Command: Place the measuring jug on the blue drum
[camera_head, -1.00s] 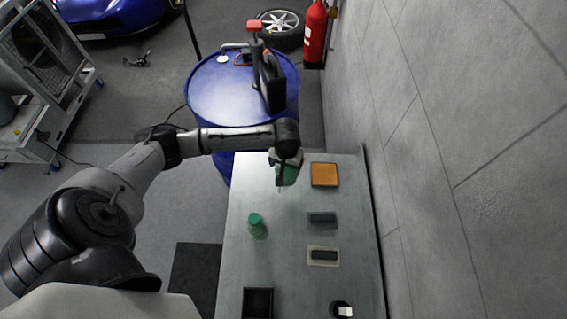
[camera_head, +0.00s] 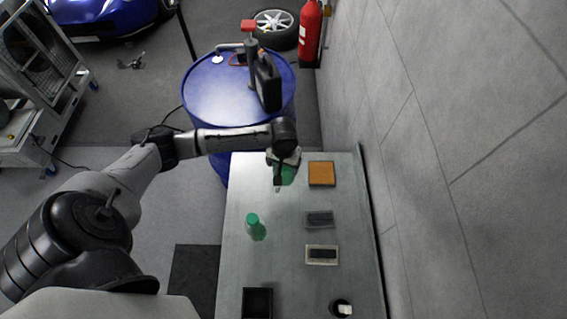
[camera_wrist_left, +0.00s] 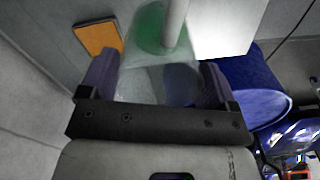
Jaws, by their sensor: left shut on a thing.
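The measuring jug (camera_wrist_left: 155,55) is a translucent vessel with green in it, held between the fingers of my left gripper (camera_wrist_left: 157,85). In the head view the jug (camera_head: 288,175) shows as a green patch under my left wrist, over the far end of the grey bench; most of it is hidden. I cannot tell whether it touches the bench. The blue drum (camera_head: 212,100) stands just beyond the bench, up and left of the jug. It also shows at the right in the left wrist view (camera_wrist_left: 255,95). My right gripper is not in view.
A pump with a black case (camera_head: 266,82) stands on the drum's right side; the top's left front is clear. On the bench (camera_head: 285,275) are an orange pad (camera_head: 321,173), a green bottle (camera_head: 256,228) and several dark items. A grey wall (camera_head: 440,150) runs along the right.

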